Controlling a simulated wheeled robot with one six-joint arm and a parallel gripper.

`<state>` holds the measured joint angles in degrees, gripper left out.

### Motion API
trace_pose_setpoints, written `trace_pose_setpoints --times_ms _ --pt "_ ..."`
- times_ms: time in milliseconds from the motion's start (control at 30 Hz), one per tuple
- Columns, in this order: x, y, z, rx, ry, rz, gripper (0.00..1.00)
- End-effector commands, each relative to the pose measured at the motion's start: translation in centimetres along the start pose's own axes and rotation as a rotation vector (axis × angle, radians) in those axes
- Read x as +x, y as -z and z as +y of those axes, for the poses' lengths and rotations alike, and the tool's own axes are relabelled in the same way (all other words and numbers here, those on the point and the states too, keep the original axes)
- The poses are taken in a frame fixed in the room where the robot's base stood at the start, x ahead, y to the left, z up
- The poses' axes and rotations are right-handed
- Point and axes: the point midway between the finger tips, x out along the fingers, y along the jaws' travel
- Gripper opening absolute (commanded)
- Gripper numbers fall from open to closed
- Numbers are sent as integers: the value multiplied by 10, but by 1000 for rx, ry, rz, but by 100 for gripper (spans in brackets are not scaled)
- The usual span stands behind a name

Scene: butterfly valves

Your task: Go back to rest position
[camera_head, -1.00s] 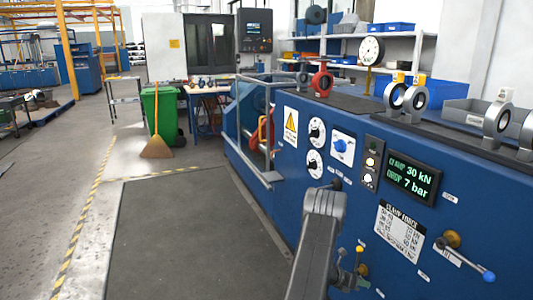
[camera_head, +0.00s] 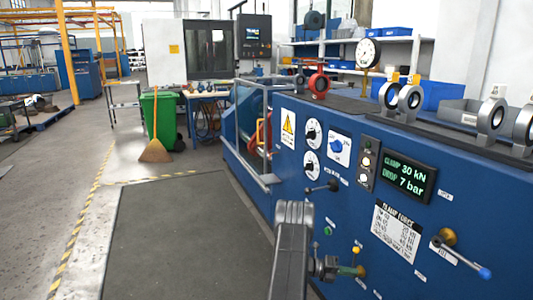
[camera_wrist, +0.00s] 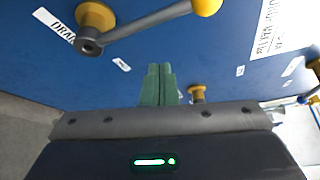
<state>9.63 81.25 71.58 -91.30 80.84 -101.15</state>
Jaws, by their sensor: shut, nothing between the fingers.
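My gripper (camera_wrist: 158,84) shows in the wrist view as two green fingers pressed together with nothing between them. It points at the blue front panel (camera_wrist: 215,65) of the test bench. In the head view my gripper (camera_head: 348,271) is small and partly hidden, low in front of the bench panel (camera_head: 285,185). Another brass fitting (camera_wrist: 197,93) is just right of the fingertips. I cannot tell whether they touch.
A lever with a blue tip (camera_head: 485,273) sticks out at the right. A display (camera_head: 408,180) reads clamp 30 kN and drop 7 bar. Valves, including a red one (camera_head: 319,85), stand on the bench top. The dark floor mat (camera_head: 175,240) at the left is clear.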

Motion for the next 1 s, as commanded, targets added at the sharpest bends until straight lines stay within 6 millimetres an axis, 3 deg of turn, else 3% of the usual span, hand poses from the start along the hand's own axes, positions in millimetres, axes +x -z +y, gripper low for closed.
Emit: trace_pose_setpoints --times_ms 233,600,700,900,1000 --pt "-23 -4 -2 -164 81 34 0" --pt "-94 -7 5 -207 98 45 0" --pt "-64 -4 1 -206 100 54 0" --pt "-25 -3 -4 -205 100 52 0" --pt "-17 -3 -6 -141 69 31 0"
